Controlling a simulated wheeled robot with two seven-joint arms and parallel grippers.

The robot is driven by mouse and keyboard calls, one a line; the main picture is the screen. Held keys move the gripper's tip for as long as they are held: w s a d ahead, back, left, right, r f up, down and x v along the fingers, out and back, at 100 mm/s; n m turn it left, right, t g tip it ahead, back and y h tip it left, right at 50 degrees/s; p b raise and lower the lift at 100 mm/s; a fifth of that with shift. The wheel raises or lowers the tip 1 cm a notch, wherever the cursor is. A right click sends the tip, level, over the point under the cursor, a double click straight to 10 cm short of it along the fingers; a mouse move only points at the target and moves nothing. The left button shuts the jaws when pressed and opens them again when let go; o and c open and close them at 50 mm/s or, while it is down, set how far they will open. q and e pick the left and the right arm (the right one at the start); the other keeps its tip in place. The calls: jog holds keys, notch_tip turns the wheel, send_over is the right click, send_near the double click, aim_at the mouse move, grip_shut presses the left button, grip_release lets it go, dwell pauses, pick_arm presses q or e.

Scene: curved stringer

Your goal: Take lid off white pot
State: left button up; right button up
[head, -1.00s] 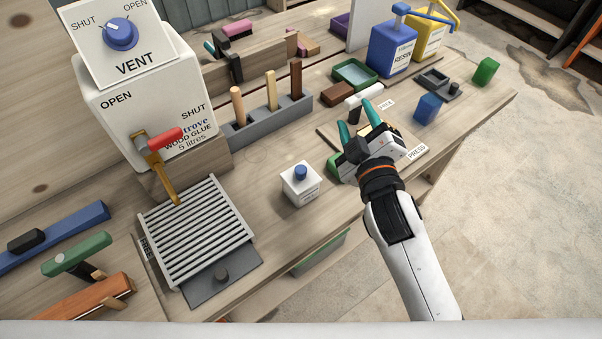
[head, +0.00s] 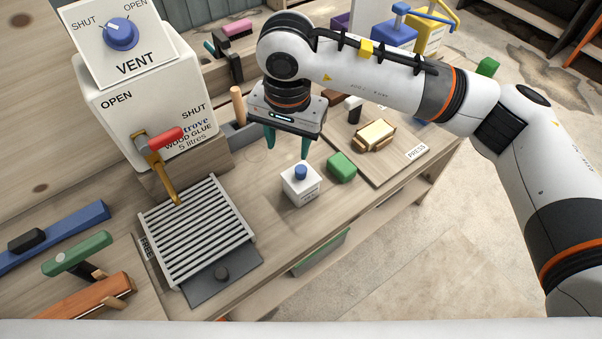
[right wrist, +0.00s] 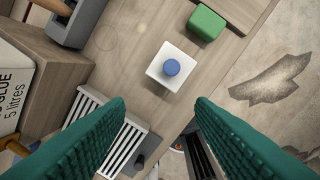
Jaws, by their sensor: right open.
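The white pot (head: 300,188) is a small square box standing on the workbench, with a round blue lid (head: 301,171) on top. In the right wrist view the pot (right wrist: 159,76) and its blue lid (right wrist: 172,67) show from above, ahead of and between the fingers. My right gripper (head: 288,150) is open and empty, with green fingers pointing down. It is above and slightly behind the pot, apart from it. My left gripper is not in view.
A green block (head: 342,167) stands close to the right of the pot. A slatted grey rack (head: 197,230) lies to the left. A glue container (head: 150,110) with a red-handled tap stands behind the rack. The bench's front edge is near the pot.

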jog(key=w+d, duration=0.1)
jog(key=d, duration=0.1)
jog(key=p, duration=0.2)
send_over(301, 169)
jog(key=shift+h, duration=0.4)
jog(key=f, duration=0.4)
jog(key=s+f, duration=0.1)
jog(key=shift+a+f, duration=0.25)
jog(key=shift+f, duration=0.15)
jog(key=shift+w+f+p, duration=0.1)
jog(key=shift+f+p, duration=0.4)
jog(key=f, duration=0.1)
jog(key=f+p, duration=0.1)
jog(key=f, duration=0.1)
jog(key=shift+w+d+f+t+p, duration=0.2)
jog(key=shift+w+f+t+p, duration=0.1)
jog(key=shift+w+p, duration=0.05)
jog(key=shift+f, duration=0.45)
jog(key=c, duration=1)
